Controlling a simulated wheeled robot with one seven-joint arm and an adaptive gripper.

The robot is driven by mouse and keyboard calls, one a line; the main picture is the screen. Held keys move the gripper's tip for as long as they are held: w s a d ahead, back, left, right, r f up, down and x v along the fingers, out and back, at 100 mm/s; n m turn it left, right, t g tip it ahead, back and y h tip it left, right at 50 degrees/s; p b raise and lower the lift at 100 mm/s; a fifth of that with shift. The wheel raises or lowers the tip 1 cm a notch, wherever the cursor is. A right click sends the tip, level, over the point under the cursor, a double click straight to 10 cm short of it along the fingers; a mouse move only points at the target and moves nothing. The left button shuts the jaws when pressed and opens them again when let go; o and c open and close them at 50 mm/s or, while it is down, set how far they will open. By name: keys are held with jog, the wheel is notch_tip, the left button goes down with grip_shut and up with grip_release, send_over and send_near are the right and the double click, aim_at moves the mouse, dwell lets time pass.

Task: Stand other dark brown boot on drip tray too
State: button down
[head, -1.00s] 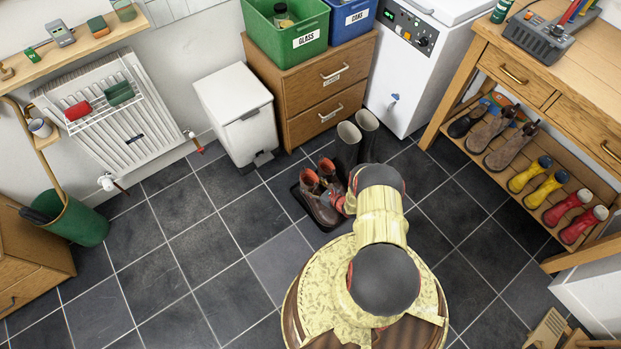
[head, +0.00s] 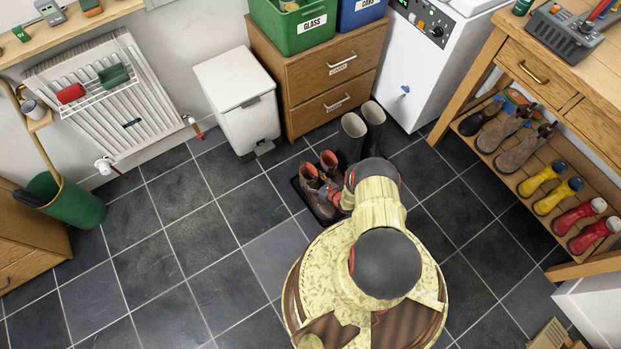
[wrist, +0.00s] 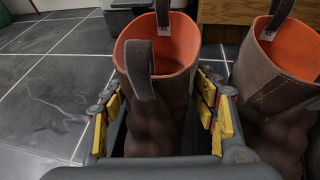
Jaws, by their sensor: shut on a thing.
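Two dark brown boots with orange lining stand upright side by side at the black drip tray (head: 297,190) in the head view: a left boot (head: 311,180) and a right boot (head: 331,167). In the wrist view my gripper (wrist: 165,115) is shut on one brown boot (wrist: 158,105), with yellow finger pads on both sides of its shaft. The other brown boot (wrist: 280,95) stands close to its right. My arm hides most of the gripper and part of the tray in the head view. I cannot tell whether the held boot's sole touches the tray.
A white bin (head: 238,98), a wooden drawer unit (head: 315,75) and a white appliance (head: 425,75) line the back. A shoe rack (head: 470,150) is at right. The tiled floor (head: 170,255) at left is clear.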

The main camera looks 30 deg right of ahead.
jog(key=c, duration=0.6)
grip_release()
jog(key=shift+f, duration=0.1)
jog(key=shift+s, duration=0.1)
